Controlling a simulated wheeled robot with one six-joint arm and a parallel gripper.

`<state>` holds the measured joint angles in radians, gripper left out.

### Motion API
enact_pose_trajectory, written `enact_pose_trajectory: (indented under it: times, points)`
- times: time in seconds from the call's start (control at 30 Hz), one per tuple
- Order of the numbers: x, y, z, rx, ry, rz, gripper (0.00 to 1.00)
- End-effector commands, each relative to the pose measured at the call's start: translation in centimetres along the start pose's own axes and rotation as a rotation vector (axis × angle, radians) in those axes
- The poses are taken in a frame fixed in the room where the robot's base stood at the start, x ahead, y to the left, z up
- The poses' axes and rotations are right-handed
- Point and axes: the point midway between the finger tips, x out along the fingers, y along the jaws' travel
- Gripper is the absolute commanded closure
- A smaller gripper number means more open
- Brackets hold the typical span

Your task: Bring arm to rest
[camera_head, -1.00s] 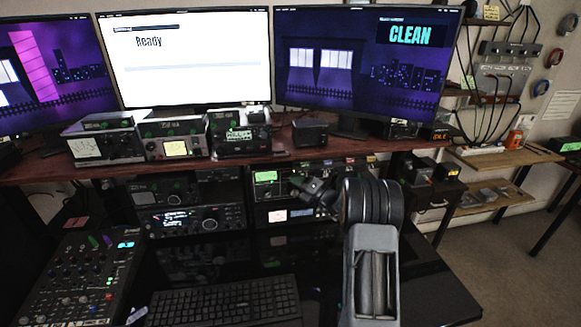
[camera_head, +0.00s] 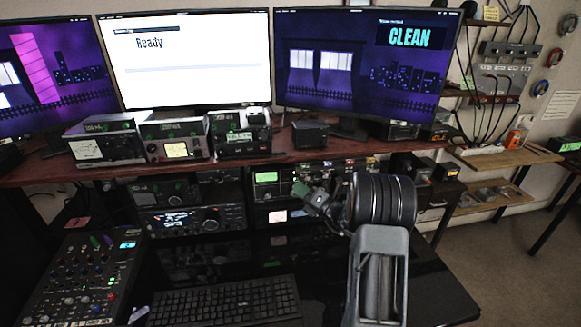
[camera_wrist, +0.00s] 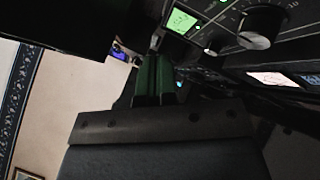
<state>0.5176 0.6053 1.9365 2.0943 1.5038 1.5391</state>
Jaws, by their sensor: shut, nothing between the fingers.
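My gripper (camera_head: 302,189) is in front of the radio rack under the wooden shelf, left of my dark wrist joint. In the wrist view my gripper (camera_wrist: 153,80) shows as two green fingers pressed together, with nothing between them. A radio with a green display (camera_wrist: 182,21) and a large silver-edged knob (camera_wrist: 262,26) is above and to the right of the fingers there, apart from them. The same green display (camera_head: 267,177) shows in the head view, just left of the gripper.
A keyboard (camera_head: 225,300) and a mixer (camera_head: 85,275) lie on the lower desk. Glossy desk (camera_head: 440,290) right of my arm is clear.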

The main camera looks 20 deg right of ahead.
Motion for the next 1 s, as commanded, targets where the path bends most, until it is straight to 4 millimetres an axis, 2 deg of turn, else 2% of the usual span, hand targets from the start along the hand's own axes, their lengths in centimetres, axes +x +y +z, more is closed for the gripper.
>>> enact_pose_trajectory:
  times: [0.67, 0.77, 0.87, 0.93, 1.0]
  points:
    - [-0.4, 0.2, -0.3, -0.002, 0.0, 0.0, 1.0]
    - [-0.4, -0.1, -0.4, -0.101, 0.01, -0.016, 1.0]
    - [-0.8, -1.1, -3.2, -0.274, 0.147, -0.053, 1.0]
    - [-1.8, -1.7, -6.3, -0.417, 0.307, -0.061, 1.0]
    - [-2.9, -1.1, -9.1, -0.583, 0.48, -0.031, 1.0]
